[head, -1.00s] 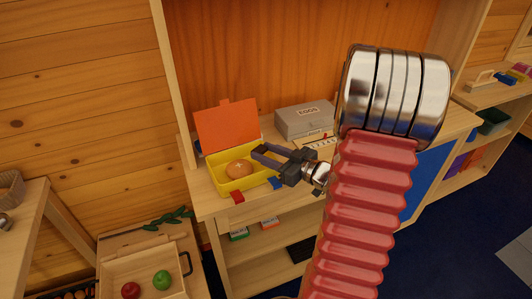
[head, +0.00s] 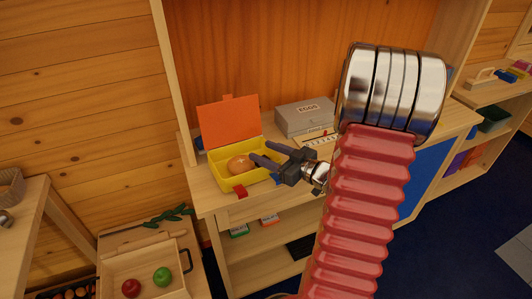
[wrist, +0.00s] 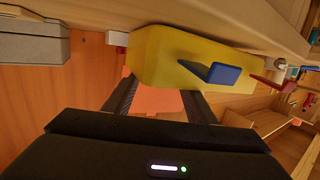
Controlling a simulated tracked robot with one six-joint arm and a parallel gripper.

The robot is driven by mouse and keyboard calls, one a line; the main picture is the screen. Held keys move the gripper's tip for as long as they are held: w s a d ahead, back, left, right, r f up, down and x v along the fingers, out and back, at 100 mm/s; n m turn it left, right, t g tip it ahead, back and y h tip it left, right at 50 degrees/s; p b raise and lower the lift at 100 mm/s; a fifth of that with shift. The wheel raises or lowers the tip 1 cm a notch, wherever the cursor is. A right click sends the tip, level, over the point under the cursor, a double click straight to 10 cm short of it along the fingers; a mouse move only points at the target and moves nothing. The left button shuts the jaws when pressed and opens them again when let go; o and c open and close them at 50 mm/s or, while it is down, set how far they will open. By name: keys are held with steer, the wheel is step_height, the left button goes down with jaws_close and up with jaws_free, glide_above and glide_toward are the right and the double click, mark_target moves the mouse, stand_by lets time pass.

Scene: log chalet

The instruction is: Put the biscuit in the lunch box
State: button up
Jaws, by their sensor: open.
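The biscuit (head: 238,164) is round and golden brown. In the head view it shows within the outline of the yellow lunch box (head: 234,185), whose orange lid (head: 229,122) stands open at the back. My gripper (head: 257,150) is open over the right part of the box, its dark fingers pointing left, with the tips close to the biscuit's right side. I cannot tell whether they touch it. In the wrist view the lunch box (wrist: 165,55) shows from outside with a blue part in front. The lid (wrist: 155,98) shows between my fingers (wrist: 158,90). The biscuit is not visible there.
A grey box marked EGGS (head: 305,117) stands on the shelf top, right of the lunch box. A small red block (head: 240,191) lies by the front edge. A wooden tray (head: 125,275) with a red and a green apple is lower left.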

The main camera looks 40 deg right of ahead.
steer(key=shift+r, duration=0.55)
steer(key=v, duration=1.2)
steer(key=shift+w, duration=0.1)
stand_by(0.5)
